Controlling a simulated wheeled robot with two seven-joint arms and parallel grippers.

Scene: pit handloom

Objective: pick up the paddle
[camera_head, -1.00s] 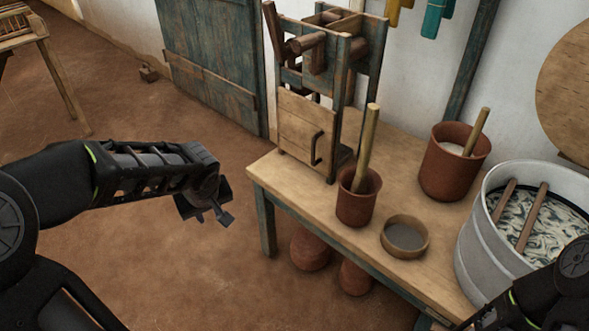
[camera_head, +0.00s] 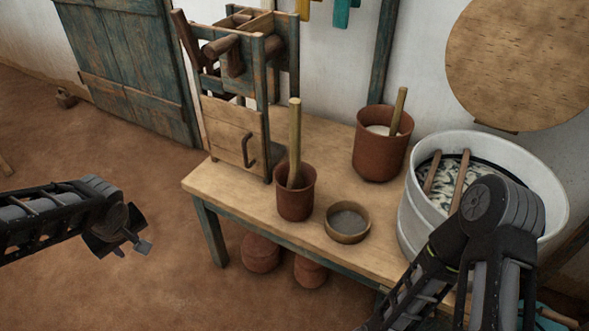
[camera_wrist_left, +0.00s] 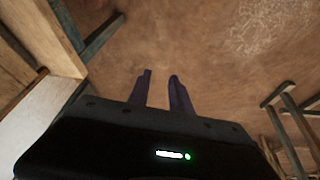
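Several wooden handles stand in vessels on the table, and I cannot tell which is the paddle. One handle (camera_head: 295,140) leans in a small clay pot (camera_head: 295,203). Another (camera_head: 399,110) stands in a larger clay pot (camera_head: 380,155) of pale contents. Two wooden sticks (camera_head: 460,181) rest in a grey metal tub (camera_head: 408,213) of marbled liquid. My left gripper (camera_head: 138,241) is over the floor left of the table, apart from all of these. In the left wrist view its fingers (camera_wrist_left: 160,82) are spread and empty. My right arm covers part of the tub; its gripper is out of view.
A wooden table (camera_head: 235,190) carries a frame press (camera_head: 235,135) at its left end and a shallow bowl (camera_head: 347,223) near its front edge. Round clay jars (camera_head: 261,252) sit beneath. A round board (camera_head: 520,60) is at the wall.

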